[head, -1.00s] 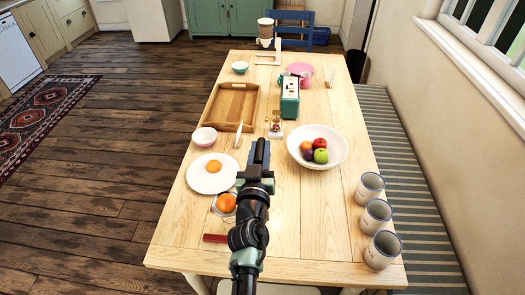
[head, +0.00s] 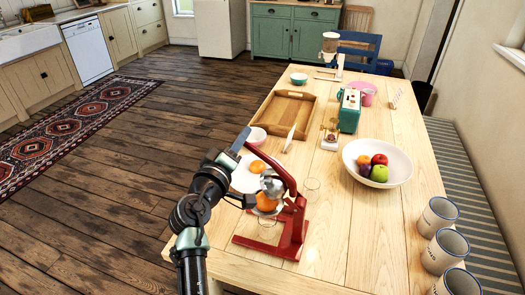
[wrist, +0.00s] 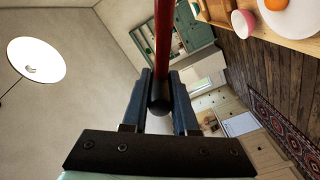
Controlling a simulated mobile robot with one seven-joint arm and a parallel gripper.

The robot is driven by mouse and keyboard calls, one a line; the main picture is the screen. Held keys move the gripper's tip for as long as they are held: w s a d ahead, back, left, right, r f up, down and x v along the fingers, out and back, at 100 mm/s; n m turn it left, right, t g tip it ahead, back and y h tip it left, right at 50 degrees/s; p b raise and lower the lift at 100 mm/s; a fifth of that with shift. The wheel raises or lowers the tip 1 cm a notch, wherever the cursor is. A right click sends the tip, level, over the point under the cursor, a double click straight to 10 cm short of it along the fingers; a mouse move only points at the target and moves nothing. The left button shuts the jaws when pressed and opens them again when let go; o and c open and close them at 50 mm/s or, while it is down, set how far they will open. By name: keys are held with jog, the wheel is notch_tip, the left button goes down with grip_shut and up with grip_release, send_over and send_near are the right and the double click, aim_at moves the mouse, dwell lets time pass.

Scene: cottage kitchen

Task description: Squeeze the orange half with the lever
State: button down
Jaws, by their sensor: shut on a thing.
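The red juicer (head: 290,230) stands on the near left of the table in the head view. Its red lever (head: 270,165) slants up and left from the column. My gripper (head: 241,142) is shut on the lever near its end. In the wrist view the red lever (wrist: 162,45) runs between my fingers (wrist: 158,90), with a dark round knob (wrist: 158,105) at its end. A silver press cup (head: 272,184) hangs just above an orange half (head: 266,201) in the juicer. I cannot tell whether they touch. A clear glass (head: 267,226) is below, partly hidden.
A white plate (head: 240,181) with another orange half (head: 257,166) is behind the juicer. A fruit bowl (head: 352,167) and several mugs (head: 437,217) are farther right. The table's front middle is clear.

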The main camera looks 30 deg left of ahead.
jog(key=s+a+f+n+b, duration=0.1)
jog(key=a+f+n+b, duration=0.2)
jog(key=f, duration=0.4)
jog(key=s+a+f+n+b, duration=0.1)
jog(key=a+f+n+b, duration=0.3)
jog(key=f+b, duration=0.4)
jog(key=shift+n+b, duration=0.3)
jog(key=shift+n, duration=0.6)
jog(key=shift+a, duration=0.1)
jog(key=c, duration=0.7)
grip_release()
